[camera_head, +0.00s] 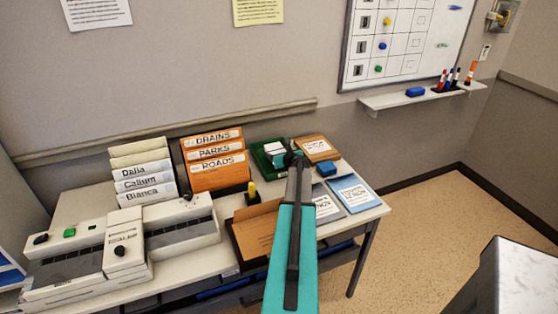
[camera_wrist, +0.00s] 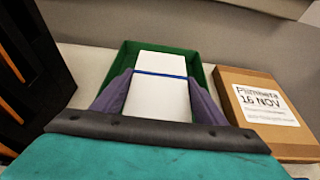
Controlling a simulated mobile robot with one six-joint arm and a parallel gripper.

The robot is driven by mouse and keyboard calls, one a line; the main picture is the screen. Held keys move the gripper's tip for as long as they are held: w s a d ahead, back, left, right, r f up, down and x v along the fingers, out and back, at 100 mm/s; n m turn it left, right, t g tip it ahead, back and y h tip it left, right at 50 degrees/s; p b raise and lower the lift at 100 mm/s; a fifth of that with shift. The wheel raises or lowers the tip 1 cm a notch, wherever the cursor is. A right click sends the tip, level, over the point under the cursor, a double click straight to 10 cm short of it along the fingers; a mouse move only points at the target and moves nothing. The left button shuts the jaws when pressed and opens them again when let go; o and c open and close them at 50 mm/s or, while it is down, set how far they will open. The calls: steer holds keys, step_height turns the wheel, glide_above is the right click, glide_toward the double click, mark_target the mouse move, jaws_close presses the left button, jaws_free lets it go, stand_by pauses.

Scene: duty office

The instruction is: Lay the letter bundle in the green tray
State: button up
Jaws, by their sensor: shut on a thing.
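The letter bundle is a white stack with a blue band (camera_wrist: 160,88), held between the two purple-grey fingers of my gripper (camera_wrist: 158,95) in the wrist view. The green tray (camera_wrist: 129,55) is behind and around the bundle there, with its far rim and sides showing. In the head view my gripper (camera_head: 293,158) is at the tray's right side, and the tray (camera_head: 258,152) stands at the back of the desk. A white bit of the bundle (camera_head: 274,148) shows over the tray. I cannot tell whether the bundle touches the tray floor.
A brown box labelled 16 NOV (camera_wrist: 262,108) stands close to the tray's right. Orange files (camera_head: 215,165) stand to its left. Little desk is free around the tray.

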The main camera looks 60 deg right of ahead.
steer(key=shift+f, duration=1.85)
steer(key=shift+f, duration=0.1)
steer(key=o, duration=1.1)
steer(key=shift+s, duration=0.1)
steer(key=shift+b+v, duration=1)
steer(key=shift+v, duration=5.05)
